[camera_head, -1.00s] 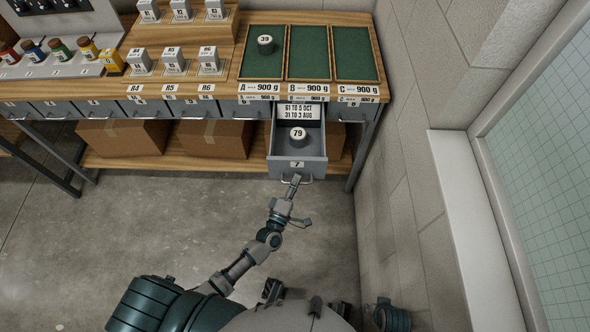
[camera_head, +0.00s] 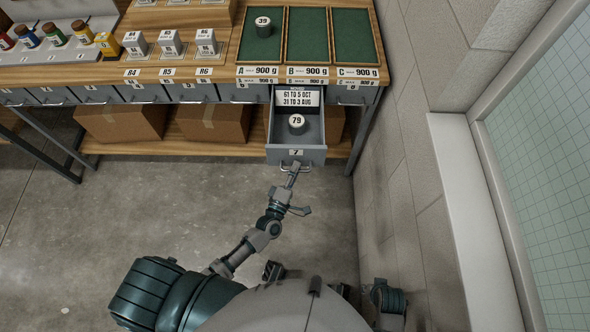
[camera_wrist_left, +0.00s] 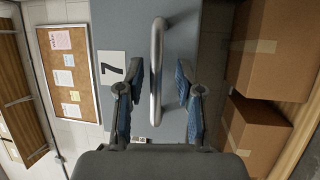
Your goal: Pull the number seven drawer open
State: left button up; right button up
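The number seven drawer (camera_head: 315,155) stands well out from under the bench, its grey front marked 7. Its bar handle (camera_head: 283,170) shows in the head view, and large in the wrist view (camera_wrist_left: 157,30). My left gripper (camera_head: 295,168) is at the handle. In the wrist view my left gripper (camera_wrist_left: 158,68) has its two fingers apart, one on each side of the handle bar, with gaps visible between bar and fingers. A round weight marked 79 (camera_head: 297,123) and a printed card (camera_head: 297,97) are inside the drawer. My right gripper is not in view.
The bench (camera_head: 225,73) carries green trays (camera_head: 308,38), a weight marked 39 (camera_head: 263,27), grey blocks and bottles. Cardboard boxes (camera_head: 212,122) sit on the lower shelf. A brick wall (camera_head: 405,160) bounds the right side. The floor (camera_head: 130,215) in front is clear.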

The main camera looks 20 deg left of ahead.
pick_arm(q)
jog(key=s+a+f, duration=0.1)
jog(key=s+f, duration=0.1)
jog(key=s, duration=0.9)
jog(key=shift+s+a, duration=0.2)
jog(key=shift+s, duration=0.15)
jog(key=shift+f, duration=0.15)
